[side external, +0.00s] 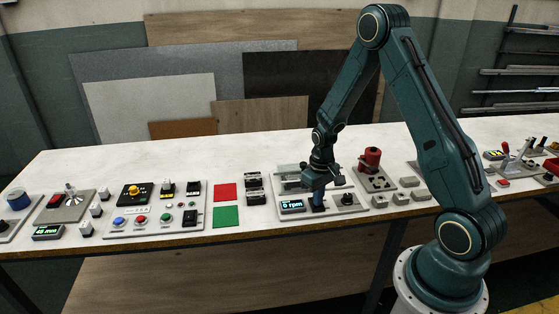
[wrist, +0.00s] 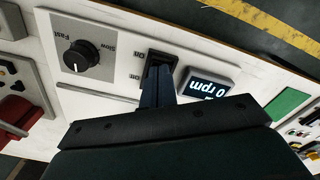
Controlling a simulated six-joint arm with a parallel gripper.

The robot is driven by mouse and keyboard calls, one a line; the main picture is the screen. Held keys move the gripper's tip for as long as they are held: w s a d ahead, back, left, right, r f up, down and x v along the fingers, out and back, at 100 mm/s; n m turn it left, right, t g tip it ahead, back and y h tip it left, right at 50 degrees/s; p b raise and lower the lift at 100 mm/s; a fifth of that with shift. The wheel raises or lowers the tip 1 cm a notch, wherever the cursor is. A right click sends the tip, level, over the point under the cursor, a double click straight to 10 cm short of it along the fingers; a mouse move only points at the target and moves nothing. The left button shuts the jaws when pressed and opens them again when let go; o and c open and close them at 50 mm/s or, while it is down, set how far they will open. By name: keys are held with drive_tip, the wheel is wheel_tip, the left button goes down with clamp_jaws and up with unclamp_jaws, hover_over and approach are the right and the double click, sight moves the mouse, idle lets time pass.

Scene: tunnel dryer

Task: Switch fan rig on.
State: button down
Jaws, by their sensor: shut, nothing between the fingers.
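The fan rig panel (side external: 333,208) lies on the bench with a lit display (side external: 292,206) reading 0 rpm. The display also shows in the wrist view (wrist: 207,85). A black rocker switch (wrist: 161,62) sits between the display and a black knob (wrist: 80,58) marked Slow and Fast. Small labels stand beside the switch. My gripper (wrist: 157,88) is shut and empty, pointing down with its tips right at the switch. It also shows in the side view (side external: 318,200). The tips cover part of the switch, and I cannot tell whether they touch it.
Red (side external: 225,192) and green (side external: 226,217) squares lie left of the rig. A control panel (side external: 155,212) with buttons is farther left. A red device (side external: 370,160) and several grey blocks (side external: 400,198) stand to the right. The bench's front edge is close by.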

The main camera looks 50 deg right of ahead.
wheel_tip(320, 180, up, 7)
idle(1.3)
drive_tip(key=shift+r, duration=0.1)
drive_tip(key=s+a+r+n+t, duration=0.15)
drive_tip(key=a+r, duration=0.25)
drive_tip(key=r, duration=0.4)
drive_tip(key=s+a+r+t, duration=0.1)
drive_tip(key=s+a+r, duration=0.2)
drive_tip(key=a+r, duration=0.3)
drive_tip(key=s+a+r+t, duration=0.1)
drive_tip(key=s+a+r, duration=0.2)
drive_tip(key=s, duration=0.3)
drive_tip(key=s+a+r+n+t, duration=0.1)
drive_tip(key=s+a+r+t, duration=0.1)
drive_tip(key=s+r, duration=0.4)
drive_tip(key=shift+s+a+r, duration=0.15)
drive_tip(key=shift+s+a, duration=0.55)
drive_tip(key=shift+a, duration=0.1)
